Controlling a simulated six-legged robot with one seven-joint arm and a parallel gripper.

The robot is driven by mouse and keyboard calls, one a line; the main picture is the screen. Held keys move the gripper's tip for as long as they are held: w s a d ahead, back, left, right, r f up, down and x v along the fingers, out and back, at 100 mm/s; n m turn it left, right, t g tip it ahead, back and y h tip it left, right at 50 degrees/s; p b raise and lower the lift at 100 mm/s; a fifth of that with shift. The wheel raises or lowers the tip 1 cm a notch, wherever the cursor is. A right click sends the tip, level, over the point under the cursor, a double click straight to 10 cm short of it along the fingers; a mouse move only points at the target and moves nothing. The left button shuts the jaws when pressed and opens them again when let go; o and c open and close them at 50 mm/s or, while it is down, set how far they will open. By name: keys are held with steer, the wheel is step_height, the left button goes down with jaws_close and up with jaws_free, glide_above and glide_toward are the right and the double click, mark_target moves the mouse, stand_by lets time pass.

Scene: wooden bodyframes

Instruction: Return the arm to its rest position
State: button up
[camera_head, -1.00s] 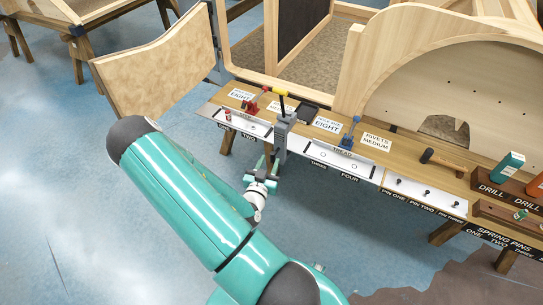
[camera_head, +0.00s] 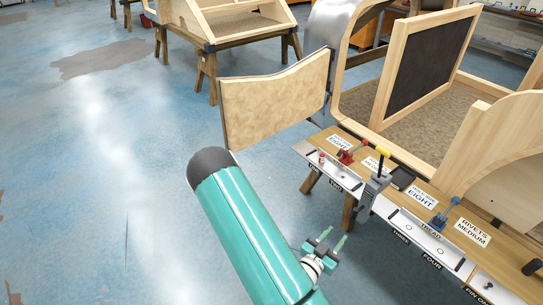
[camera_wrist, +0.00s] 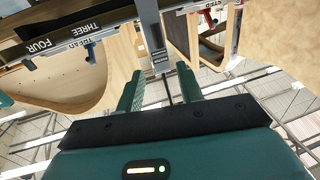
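My teal arm spans the lower middle of the head view. My gripper (camera_head: 334,238) is below and left of the bench's grey upright clamp, in front of the bench edge. Its two teal fingers stand apart with nothing seen held between them. In the wrist view my gripper (camera_wrist: 159,74) also shows open, with the fingers apart. The grey upright post (camera_wrist: 152,28) stands beyond the fingertips in that view, and the picture is upside down.
The workbench (camera_head: 419,184) with labelled trays, a red tool (camera_head: 352,153), a blue tool (camera_head: 446,214) and the grey clamp (camera_head: 373,192) fills the right. A curved wooden panel (camera_head: 275,98) stands behind my arm. Blue floor (camera_head: 90,170) at left is clear.

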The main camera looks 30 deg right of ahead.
steer(key=w+a+y, duration=0.7)
steer(key=w+a, duration=0.1)
steer(key=w, duration=0.4)
steer(key=w+a+r+n+t+y, duration=0.1)
steer(key=w+a+r+n+y, duration=0.25)
steer(key=a+r, duration=0.4)
steer(key=w+a+r+n+t+y, duration=0.25)
steer(key=a+r+y, duration=0.25)
steer(key=a+r, duration=0.25)
steer(key=s+a+r+n+g+y, duration=0.1)
steer(key=s+r+n, duration=0.3)
steer(key=s+r, duration=0.4)
steer(key=s+a+r+n+g, duration=0.2)
steer(key=s+a+r+n, duration=0.2)
steer(key=s+r, duration=0.5)
steer(key=shift+a+r+n+y, duration=0.15)
steer(key=shift+a+n+y, duration=0.1)
steer(key=shift+n+y, duration=0.1)
